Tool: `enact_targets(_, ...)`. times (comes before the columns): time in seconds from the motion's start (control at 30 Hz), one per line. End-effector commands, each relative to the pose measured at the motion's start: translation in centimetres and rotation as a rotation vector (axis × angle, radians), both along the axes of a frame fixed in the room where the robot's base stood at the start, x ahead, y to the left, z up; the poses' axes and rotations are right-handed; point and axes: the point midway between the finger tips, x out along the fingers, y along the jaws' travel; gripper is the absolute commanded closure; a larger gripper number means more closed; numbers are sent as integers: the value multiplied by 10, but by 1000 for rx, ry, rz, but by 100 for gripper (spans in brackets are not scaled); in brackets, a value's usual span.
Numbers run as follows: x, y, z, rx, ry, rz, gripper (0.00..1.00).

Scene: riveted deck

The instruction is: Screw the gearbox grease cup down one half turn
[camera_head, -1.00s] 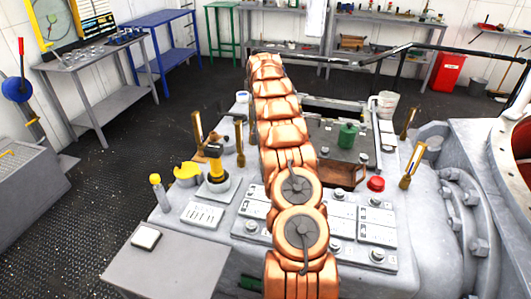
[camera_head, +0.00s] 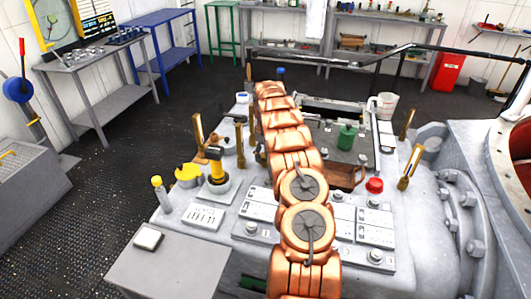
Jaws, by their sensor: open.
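A green cup-shaped part with a small knob (camera_head: 346,137) stands upright on the dark grey cover plate (camera_head: 325,133), right of my arm. It may be the grease cup, but no label I can read confirms this. My copper arm rises through the middle of the view and reaches away over the grey machine top. Its far end bends out of sight, and my gripper does not show. I see nothing touching the green part. Part of the machine behind the arm is hidden.
Upright brass levers (camera_head: 410,165) stand on both sides of the machine top. A yellow-and-black handle (camera_head: 216,165), a red knob (camera_head: 375,186), a white bucket (camera_head: 386,105) and an open brown box (camera_head: 346,176) are nearby. A dark rail (camera_head: 400,50) runs behind.

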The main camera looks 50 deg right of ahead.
Motion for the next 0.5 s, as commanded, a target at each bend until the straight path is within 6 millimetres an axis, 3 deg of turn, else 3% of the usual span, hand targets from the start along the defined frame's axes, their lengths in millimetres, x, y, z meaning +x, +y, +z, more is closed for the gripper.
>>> enact_targets(0.23, 0, -1, -1, -1, -1, -1, 30)
enact_targets(0.5, 0, -1, -1, -1, -1, -1, 58)
